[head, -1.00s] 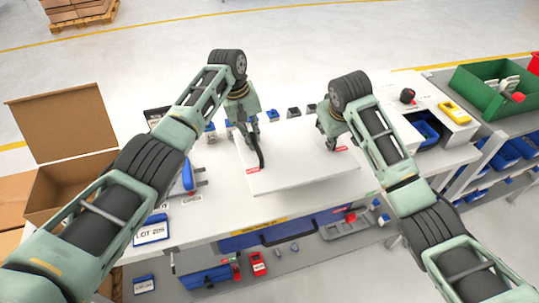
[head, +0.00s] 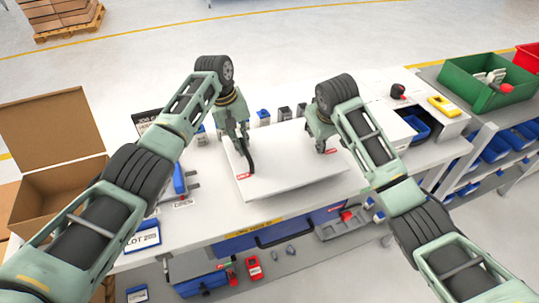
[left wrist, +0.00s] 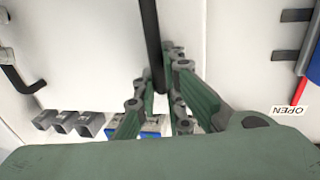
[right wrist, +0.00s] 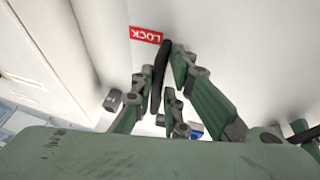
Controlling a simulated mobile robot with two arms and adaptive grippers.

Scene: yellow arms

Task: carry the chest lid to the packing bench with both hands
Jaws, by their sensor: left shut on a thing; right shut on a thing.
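The chest lid (head: 295,175) is a wide white panel with black handles and red labels at its left and right sides. In the head view it is over the white packing bench (head: 190,228); I cannot tell whether it touches the bench top. My left gripper (head: 246,145) is shut on the lid's left black handle, which also shows in the left wrist view (left wrist: 151,45). My right gripper (head: 321,143) is shut on the right handle, seen beside a red LOCK label in the right wrist view (right wrist: 160,75). The fingers hide part of each handle.
An open cardboard box (head: 60,195) stands left of the bench. Several small grey and blue holders stand behind the lid. A green bin (head: 488,88) is on a shelf at the right, with blue bins below. A blue tool (head: 178,180) lies left of the lid.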

